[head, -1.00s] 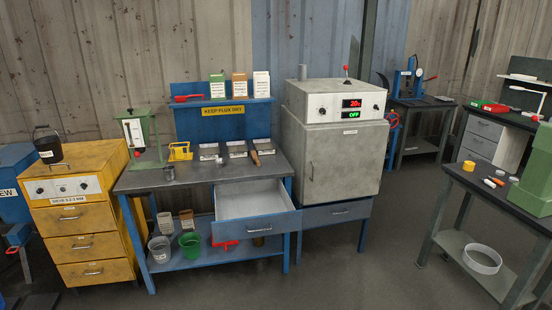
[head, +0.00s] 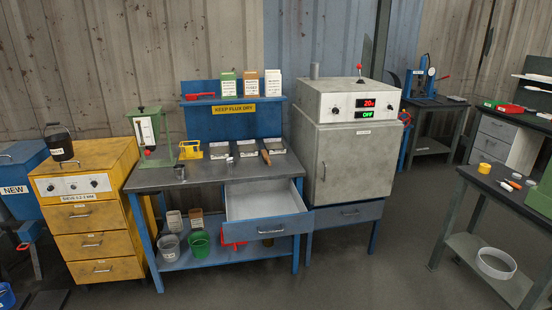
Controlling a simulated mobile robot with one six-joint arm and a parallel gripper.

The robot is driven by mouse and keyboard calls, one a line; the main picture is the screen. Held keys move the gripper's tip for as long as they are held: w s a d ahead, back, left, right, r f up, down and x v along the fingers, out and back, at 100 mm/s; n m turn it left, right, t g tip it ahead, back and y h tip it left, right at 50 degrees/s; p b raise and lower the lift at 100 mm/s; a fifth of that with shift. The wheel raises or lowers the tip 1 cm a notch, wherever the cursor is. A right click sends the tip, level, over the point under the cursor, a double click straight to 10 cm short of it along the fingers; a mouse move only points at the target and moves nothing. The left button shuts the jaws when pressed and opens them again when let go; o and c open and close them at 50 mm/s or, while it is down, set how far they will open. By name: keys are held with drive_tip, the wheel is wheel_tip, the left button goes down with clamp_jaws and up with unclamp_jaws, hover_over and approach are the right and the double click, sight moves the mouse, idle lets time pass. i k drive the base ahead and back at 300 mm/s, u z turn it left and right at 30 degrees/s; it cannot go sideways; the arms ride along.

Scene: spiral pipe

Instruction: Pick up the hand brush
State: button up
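A small item with a brown wooden handle (head: 266,157) lies at the right end of the dark workbench top (head: 190,179), beside the labelled trays. It looks like a hand brush, but it is too small to be sure; its bristles are not clear. A red item (head: 234,240) on the bench's lower shelf is partly hidden by the open drawer, and I cannot tell what it is. My gripper does not show in the head view.
The blue drawer (head: 265,228) under the bench is pulled out and looks empty. A grey oven (head: 350,160) stands right of the bench, a yellow drawer cabinet (head: 95,237) left. Another table (head: 512,197) is at right. The floor in front is clear.

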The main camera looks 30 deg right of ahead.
sight(264, 156)
drive_tip(key=u, duration=0.05)
drive_tip(key=i, duration=1)
drive_tip(key=z, duration=0.05)
